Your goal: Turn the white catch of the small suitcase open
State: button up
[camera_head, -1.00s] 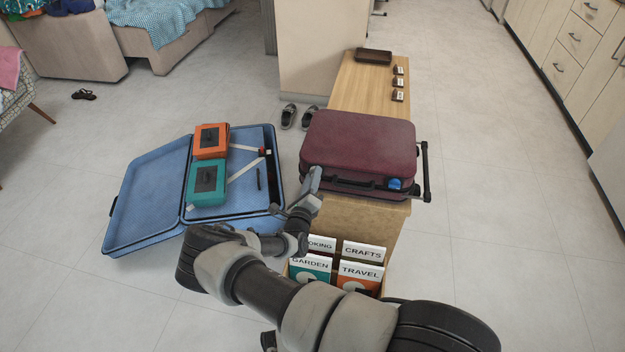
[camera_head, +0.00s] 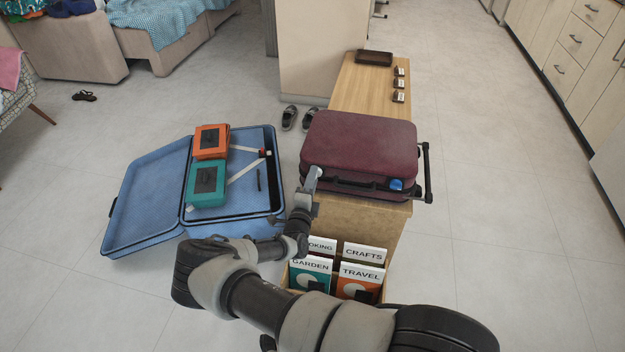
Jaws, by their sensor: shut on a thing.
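The small maroon suitcase (camera_head: 360,143) lies shut on the wooden bench, its handle side facing me. A blue catch (camera_head: 396,184) shows at the right of that side. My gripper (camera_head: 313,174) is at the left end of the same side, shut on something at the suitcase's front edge. The white catch is not clearly visible; the gripper covers the place where it is holding.
An open blue suitcase (camera_head: 150,192) lies on the floor at left, with an orange box (camera_head: 212,135) and a teal box (camera_head: 206,180) inside. A bin of labelled folders (camera_head: 358,274) stands before the bench (camera_head: 350,219). Shoes (camera_head: 290,118) lie on the floor.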

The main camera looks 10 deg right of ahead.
jog(key=shift+s, duration=0.1)
dwell(0.3)
jog(key=o, duration=1)
jog(key=shift+o, duration=0.2)
jog(key=p+v, duration=0.3)
jog(key=v, duration=1.4)
jog(key=shift+s+p, duration=0.15)
jog(key=shift+p, duration=0.25)
